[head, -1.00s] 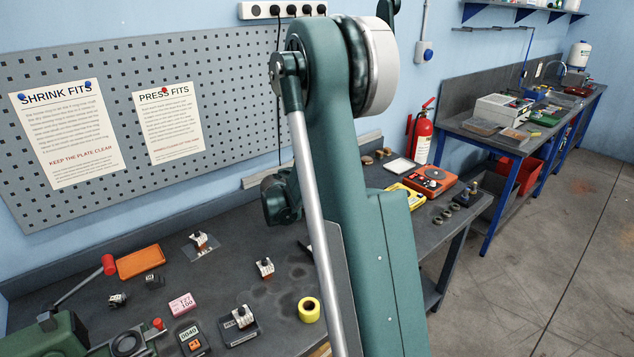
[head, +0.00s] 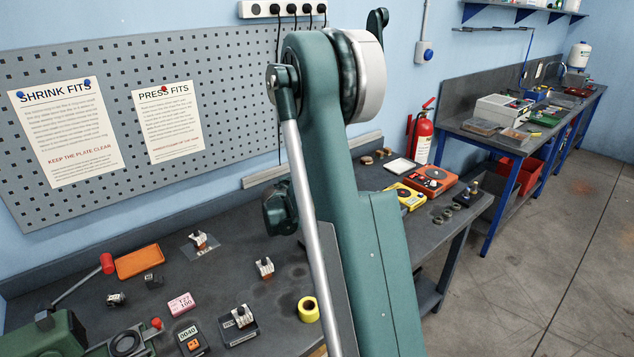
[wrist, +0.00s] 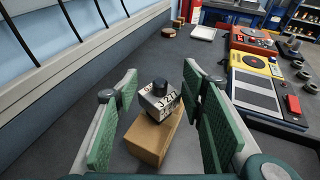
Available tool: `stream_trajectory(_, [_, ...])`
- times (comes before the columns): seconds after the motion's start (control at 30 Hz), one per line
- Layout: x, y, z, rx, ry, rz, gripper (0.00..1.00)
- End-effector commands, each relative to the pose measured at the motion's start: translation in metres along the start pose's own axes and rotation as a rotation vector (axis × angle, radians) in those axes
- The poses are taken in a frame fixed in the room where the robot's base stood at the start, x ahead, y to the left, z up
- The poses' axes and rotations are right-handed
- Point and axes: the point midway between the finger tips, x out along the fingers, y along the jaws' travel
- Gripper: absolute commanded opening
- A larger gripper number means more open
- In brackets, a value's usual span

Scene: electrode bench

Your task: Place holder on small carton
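The holder (wrist: 160,101), a dark and pale block with a black knob on top and printed characters on its face, shows in the wrist view. It appears to rest on the small brown carton (wrist: 150,140), turned slightly; its contact with the carton top is not clear. My gripper (wrist: 160,78) is open. Its green-padded fingers stand on either side of the holder, with visible gaps to both sides. In the head view my arm hides the gripper, and I cannot make out the holder and carton.
Similar small holders (head: 265,268) stand on the bench, with yellow tape (head: 308,309) and an orange tray (head: 138,261). Beyond the carton, the wrist view shows a yellow device (wrist: 254,85), an orange device (wrist: 252,40) and a white plate (wrist: 203,33). Bench left of the carton is clear.

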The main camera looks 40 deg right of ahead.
Motion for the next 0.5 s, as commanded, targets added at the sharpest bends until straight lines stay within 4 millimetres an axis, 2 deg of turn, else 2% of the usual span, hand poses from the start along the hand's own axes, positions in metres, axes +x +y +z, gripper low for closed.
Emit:
stream_trajectory(0.07, [-0.0002, 0.0000, 0.0004, 0.000, 0.000, 0.000, 0.51])
stream_trajectory(0.5, [-0.0008, 0.0000, 0.0025, 0.000, 0.000, 0.000, 0.51])
